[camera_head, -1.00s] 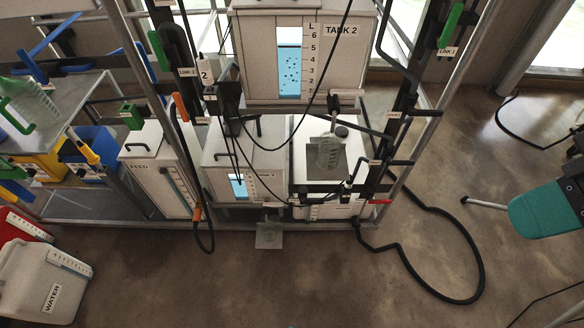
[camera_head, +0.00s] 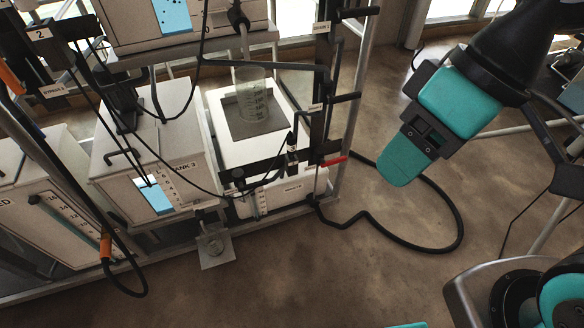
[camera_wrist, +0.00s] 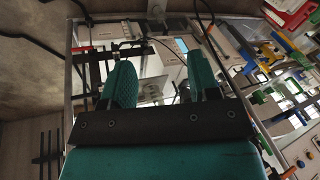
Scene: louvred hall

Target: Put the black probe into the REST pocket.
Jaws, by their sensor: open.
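A slim upright black piece with a pale band (camera_head: 292,147), which looks like the black probe, is at the front of the rack beside a black crossbar. A thin black cable runs near it. Small white labels mark the rack post, including one (camera_head: 317,107), but I cannot read REST on any, so I cannot tell which pocket is meant. My gripper (camera_head: 403,163) hangs to the right of the rack, apart from it, teal fingers pointing down and left. In the wrist view my gripper (camera_wrist: 162,78) has its two teal fingers spread with nothing held between them.
A glass beaker (camera_head: 254,104) stands on a grey plate on the white unit. Tank 3 (camera_head: 150,130) is left of it. A red handle (camera_head: 334,161) sticks out at the rack's right. A black hose (camera_head: 458,215) loops over otherwise open floor.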

